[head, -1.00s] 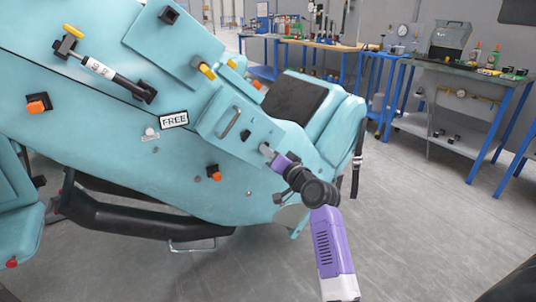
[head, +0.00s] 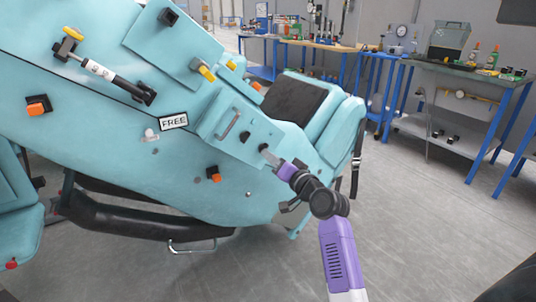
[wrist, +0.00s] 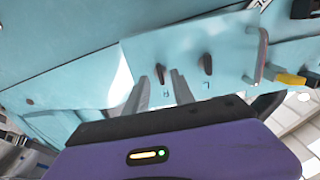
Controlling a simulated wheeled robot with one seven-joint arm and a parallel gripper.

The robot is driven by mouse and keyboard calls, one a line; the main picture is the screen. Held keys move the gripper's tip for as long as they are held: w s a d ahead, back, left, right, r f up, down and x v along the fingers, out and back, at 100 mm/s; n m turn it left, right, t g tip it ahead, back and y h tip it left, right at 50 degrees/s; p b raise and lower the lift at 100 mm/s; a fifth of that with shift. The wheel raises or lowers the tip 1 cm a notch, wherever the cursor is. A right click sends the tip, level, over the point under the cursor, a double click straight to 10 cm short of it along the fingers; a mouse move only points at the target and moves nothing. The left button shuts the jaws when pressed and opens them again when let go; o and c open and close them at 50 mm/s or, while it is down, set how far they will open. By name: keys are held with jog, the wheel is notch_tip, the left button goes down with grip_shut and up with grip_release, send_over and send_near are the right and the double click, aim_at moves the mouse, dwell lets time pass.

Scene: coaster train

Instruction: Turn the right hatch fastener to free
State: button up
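The right hatch fastener (head: 264,148) is a small dark knob on the raised turquoise hatch panel, at its lower right in the head view. It also shows in the wrist view (wrist: 160,72) as an elongated, slightly tilted dark knob. The other fastener (head: 246,136) is to its left in the head view; in the wrist view it appears on the right (wrist: 208,65), nearly upright. My gripper (head: 269,156) is just in front of the right fastener. In the wrist view, its two grey fingers (wrist: 160,77) are apart, with the fastener seen between their tips. Contact is not visible.
A FREE label (head: 173,121) is on the turquoise body, left of the panel. A grab handle (head: 229,124) is on the panel. A yellow-tipped lever (head: 207,72) is above it. Workbenches (head: 460,72) stand behind at right. The grey floor at right is open.

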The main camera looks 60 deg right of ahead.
jog(key=v, duration=0.4)
jog(key=shift+s+a, duration=0.1)
jog(key=shift+s, duration=0.15)
dwell(0.3)
